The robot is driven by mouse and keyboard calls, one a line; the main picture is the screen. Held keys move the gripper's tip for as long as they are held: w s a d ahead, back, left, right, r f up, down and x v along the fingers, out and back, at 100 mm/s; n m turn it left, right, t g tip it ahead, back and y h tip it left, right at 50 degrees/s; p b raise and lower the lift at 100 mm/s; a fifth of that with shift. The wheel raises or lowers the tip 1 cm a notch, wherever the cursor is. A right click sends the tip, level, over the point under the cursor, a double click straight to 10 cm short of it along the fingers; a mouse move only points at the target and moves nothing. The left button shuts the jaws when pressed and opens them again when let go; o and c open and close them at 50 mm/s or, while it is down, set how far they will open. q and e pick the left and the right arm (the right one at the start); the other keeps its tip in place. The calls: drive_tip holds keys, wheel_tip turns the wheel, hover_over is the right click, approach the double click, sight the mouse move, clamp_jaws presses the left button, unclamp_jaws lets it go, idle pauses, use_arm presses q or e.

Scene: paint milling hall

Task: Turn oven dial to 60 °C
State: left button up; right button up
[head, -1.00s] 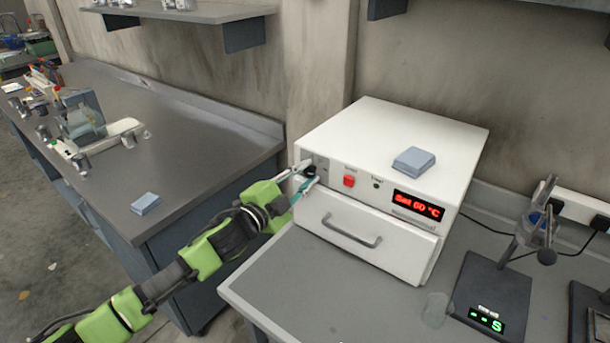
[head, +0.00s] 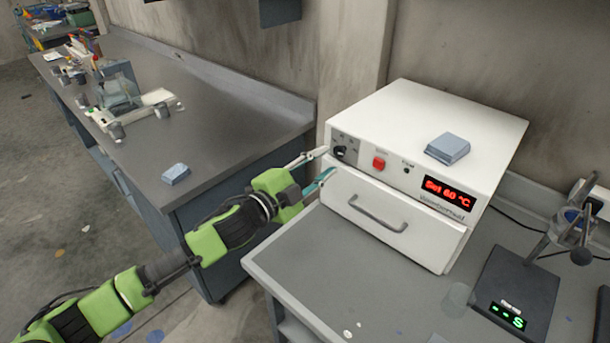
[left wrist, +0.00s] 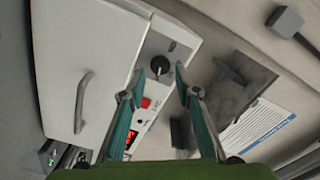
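The white oven (head: 410,130) stands on the grey bench, its red display (head: 450,193) reading "Set 60 °C". Its black dial (head: 341,153) sits at the left end of the front panel, beside a red button (head: 379,162). In the left wrist view the dial (left wrist: 160,65) lies ahead of the fingertips, with its white pointer mark visible. My left gripper (head: 322,164) is open and empty, its fingers apart, just left of the panel and clear of the dial; it also shows in the left wrist view (left wrist: 157,82). My right gripper is not in view.
A drawer handle (head: 378,213) projects below the panel. A blue-grey box (head: 447,148) lies on the oven top. A scale with a stand (head: 515,285) is on the bench at right. Another dark bench (head: 200,110) stands at left.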

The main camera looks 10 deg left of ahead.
use_arm(q)
drive_tip(key=v, duration=0.7)
drive_tip(key=shift+s, duration=0.1)
